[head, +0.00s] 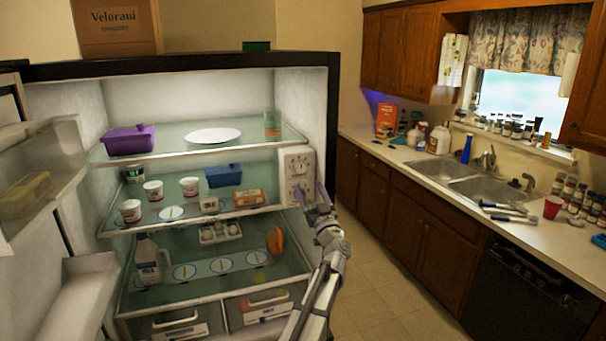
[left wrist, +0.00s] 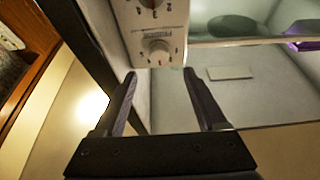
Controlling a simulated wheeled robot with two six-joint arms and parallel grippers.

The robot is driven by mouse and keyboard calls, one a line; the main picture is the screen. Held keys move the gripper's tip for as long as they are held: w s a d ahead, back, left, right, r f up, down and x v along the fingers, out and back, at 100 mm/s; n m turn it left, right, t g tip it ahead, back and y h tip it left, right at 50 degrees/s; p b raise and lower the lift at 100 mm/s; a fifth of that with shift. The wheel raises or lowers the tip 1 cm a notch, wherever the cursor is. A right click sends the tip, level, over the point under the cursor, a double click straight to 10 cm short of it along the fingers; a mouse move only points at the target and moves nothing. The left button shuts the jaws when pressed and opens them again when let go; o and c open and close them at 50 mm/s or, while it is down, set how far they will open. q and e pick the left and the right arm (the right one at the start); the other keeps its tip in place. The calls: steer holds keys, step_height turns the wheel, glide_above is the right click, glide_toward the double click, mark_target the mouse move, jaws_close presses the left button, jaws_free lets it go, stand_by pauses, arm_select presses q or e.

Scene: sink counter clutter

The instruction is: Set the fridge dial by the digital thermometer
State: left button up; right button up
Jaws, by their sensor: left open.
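A white control panel (head: 296,176) is on the right inner wall of the open fridge, at middle shelf height. In the left wrist view it carries a pale round dial (left wrist: 158,51) with marks around it, and part of another dial (left wrist: 152,4) at the top edge. My left gripper (head: 313,198) is at the panel. Its two dark fingers (left wrist: 160,76) are open and empty, with the pale dial just beyond their tips; contact is not clear. I cannot pick out the digital thermometer for sure; a small white item (head: 208,205) on the middle shelf is too small to read. My right gripper is not in view.
A purple container (head: 129,140), plate (head: 213,135) and glass (head: 272,125) are on the top shelf. Several cups, a blue tub (head: 223,176) and an orange-and-white pack (head: 248,198) crowd the middle shelf. A milk jug (head: 149,259) stands below. Floor (head: 380,262) is clear to the right.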

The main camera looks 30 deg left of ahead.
mark_target(301, 170)
arm_select(q)
steer(key=p+x, duration=0.3)
steer(key=x, duration=0.4)
steer(key=shift+w+a+r, duration=0.15)
steer(key=shift+w+a, duration=0.05)
steer(key=shift+w, duration=0.05)
jaws_close()
stand_by(0.4)
